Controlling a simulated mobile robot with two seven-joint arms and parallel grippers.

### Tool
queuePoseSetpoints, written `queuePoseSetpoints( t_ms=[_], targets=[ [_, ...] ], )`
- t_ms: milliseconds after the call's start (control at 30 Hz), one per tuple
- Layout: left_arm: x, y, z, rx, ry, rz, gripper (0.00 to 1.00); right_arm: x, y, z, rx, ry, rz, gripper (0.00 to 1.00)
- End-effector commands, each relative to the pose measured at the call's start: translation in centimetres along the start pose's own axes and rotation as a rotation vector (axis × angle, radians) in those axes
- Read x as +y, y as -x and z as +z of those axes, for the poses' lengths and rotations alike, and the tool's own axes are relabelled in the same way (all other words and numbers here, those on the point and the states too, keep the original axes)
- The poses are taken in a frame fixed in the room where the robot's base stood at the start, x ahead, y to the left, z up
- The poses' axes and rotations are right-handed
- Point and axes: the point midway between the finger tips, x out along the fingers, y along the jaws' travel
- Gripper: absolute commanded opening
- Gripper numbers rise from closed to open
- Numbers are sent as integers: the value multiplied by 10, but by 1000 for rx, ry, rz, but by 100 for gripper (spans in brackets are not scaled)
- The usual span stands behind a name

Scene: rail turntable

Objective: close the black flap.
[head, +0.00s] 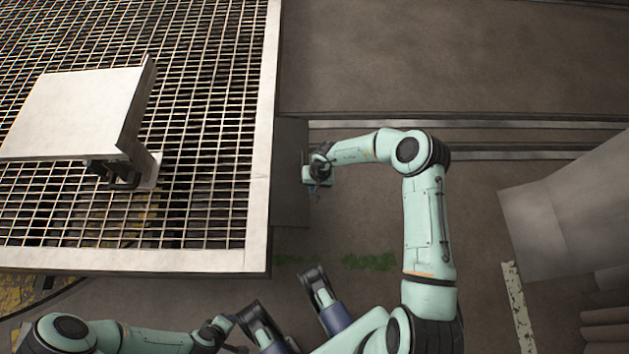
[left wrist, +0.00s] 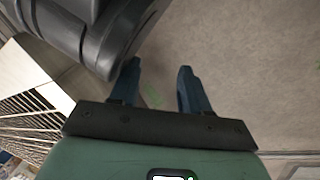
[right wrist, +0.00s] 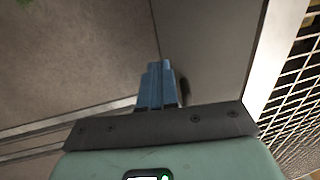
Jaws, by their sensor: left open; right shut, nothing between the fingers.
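A dark grey panel (head: 291,172), the likely black flap, juts out along the right edge of the grated platform in the head view. It also shows in the right wrist view (right wrist: 208,45) beside the platform's pale rim; its exact tilt I cannot tell. My right gripper (right wrist: 158,68) is shut and empty, its blue fingertips at the panel's outer edge. In the head view this gripper (head: 314,183) is just right of the panel; whether they touch is unclear. My left gripper (left wrist: 158,80) is open and empty, low by my own body.
The platform's pale rim (head: 258,200) and grating fill the upper left. A white box-like cover (head: 75,110) stands on the grating. Rails (head: 500,140) run across the floor to the right. A grey block (head: 575,210) stands at far right. Floor between is clear.

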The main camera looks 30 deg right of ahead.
Motion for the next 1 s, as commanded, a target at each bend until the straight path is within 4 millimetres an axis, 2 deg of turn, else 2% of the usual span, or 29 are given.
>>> queuePoseSetpoints(
  t_ms=[33, 100, 300, 767, 1000],
  targets=[
    [-6, -7, 7, -22, 6, -10, 46, 0, -12, 0, 0, 1, 0, 0],
    [-12, -12, 14, -47, 13, -22, 46, -1, -22, 0, 0, 1, 0, 0],
    [-21, -18, 26, -86, 24, -39, 46, 0, -39, -1, 2, -1, 0, 0],
    [-22, -18, 28, -94, 26, -42, 46, 0, -41, 0, 2, 0, 0, 0],
    [-16, -12, 21, -69, 19, -31, 46, 7, -43, 8, 3, -1, 4, 0]
  ],
)
